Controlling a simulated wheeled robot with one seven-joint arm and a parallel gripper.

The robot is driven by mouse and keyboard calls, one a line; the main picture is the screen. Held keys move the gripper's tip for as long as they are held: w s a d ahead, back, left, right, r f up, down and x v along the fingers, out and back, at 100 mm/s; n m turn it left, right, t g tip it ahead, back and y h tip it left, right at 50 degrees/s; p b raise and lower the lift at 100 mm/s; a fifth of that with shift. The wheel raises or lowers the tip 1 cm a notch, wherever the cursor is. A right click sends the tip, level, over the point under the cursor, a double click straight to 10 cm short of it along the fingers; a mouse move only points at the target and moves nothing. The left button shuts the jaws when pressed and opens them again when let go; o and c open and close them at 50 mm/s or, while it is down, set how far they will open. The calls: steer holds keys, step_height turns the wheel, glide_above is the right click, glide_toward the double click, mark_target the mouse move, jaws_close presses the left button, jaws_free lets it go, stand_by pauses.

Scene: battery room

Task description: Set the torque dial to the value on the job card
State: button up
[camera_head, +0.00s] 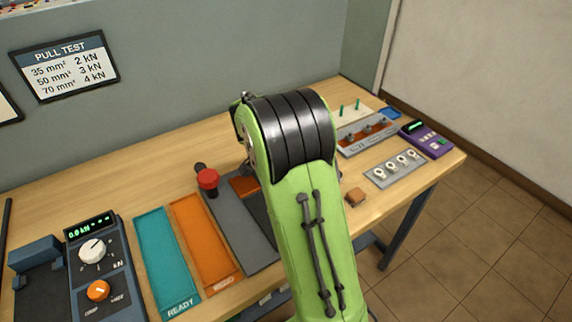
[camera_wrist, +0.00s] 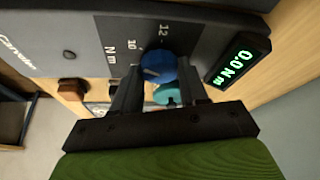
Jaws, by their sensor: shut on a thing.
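In the wrist view my gripper (camera_wrist: 158,78) is shut on the blue dial (camera_wrist: 157,67), with one finger on each side. The dial sits on a dark grey panel (camera_wrist: 95,42) marked "10", "12" and "N m". My fingers and the dial hide the rest of the scale, and I cannot tell the exact setting. A green display (camera_wrist: 236,66) beside it reads 0.0 N m. A teal round part (camera_wrist: 167,95) shows between the fingers, just below the dial. In the head view my arm hides the gripper and this dial. I cannot make out a job card.
A wall sign (camera_head: 65,66) reads "PULL TEST" with kN values. A tester with a white dial (camera_head: 93,250) and orange knob (camera_head: 98,290) stands at left. Teal (camera_head: 165,255) and orange (camera_head: 203,240) trays lie beside it. A purple meter (camera_head: 427,139) is at right.

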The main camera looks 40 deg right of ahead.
steer(key=shift+m, duration=0.3)
steer(key=o, duration=1.1)
steer(key=shift+c, duration=0.2)
steer(key=p+v, duration=0.5)
steer(key=v, duration=1)
steer(key=shift+w+a+r, duration=0.15)
steer(key=shift+a+r, duration=0.05)
steer(key=shift+r, duration=0.2)
